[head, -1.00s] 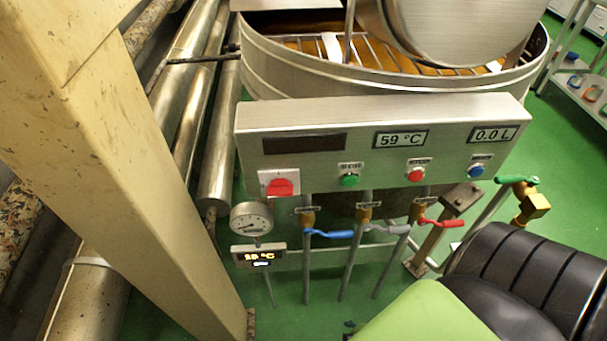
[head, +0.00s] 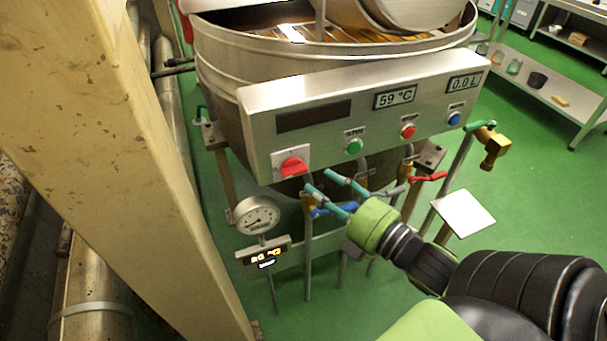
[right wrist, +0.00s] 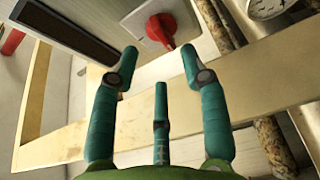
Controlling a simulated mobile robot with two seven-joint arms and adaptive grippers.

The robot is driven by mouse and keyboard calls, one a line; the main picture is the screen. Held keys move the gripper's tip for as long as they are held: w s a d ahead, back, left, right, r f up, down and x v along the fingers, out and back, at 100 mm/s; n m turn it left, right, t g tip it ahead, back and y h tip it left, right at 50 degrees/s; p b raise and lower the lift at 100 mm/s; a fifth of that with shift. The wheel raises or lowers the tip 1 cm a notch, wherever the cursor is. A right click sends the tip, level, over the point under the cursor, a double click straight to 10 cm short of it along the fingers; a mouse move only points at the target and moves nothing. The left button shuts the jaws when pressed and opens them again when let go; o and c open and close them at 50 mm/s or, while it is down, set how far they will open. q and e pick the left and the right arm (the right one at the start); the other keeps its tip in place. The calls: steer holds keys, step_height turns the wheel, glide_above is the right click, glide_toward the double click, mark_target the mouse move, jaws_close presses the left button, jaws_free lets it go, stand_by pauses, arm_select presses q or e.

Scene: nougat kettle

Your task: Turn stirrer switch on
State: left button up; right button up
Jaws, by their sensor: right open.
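A red rotary switch (head: 293,166) on a white plate sits at the lower left corner of the steel control panel (head: 440,84). It shows at the top of the right wrist view (right wrist: 162,30). My right gripper (head: 322,182), with teal fingers, is open and empty, just below and right of the red switch, apart from it. In the right wrist view the spread fingers (right wrist: 160,62) point toward the switch. A green button (head: 354,146), a red button (head: 407,131) and a blue button (head: 454,118) line the panel. Their labels are too small to read. My left gripper is out of view.
A beige post (head: 150,150) rises at the left. Below the panel are a round gauge (head: 257,216), a small lit display (head: 264,253) and a blue valve handle (head: 345,209), partly behind my gripper. The kettle (head: 225,58) stands behind the panel.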

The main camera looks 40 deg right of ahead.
mark_target(298, 173)
steer(key=shift+w+a+p, duration=0.1)
steer(key=shift+w+a, duration=0.1)
steer(key=shift+w, duration=0.8)
steer(key=shift+w+a+p, duration=0.15)
steer(key=shift+w, duration=0.85)
steer(key=shift+w+a+p, duration=0.1)
steer(key=shift+w+a, duration=0.1)
steer(key=shift+w, duration=0.8)
jaws_close()
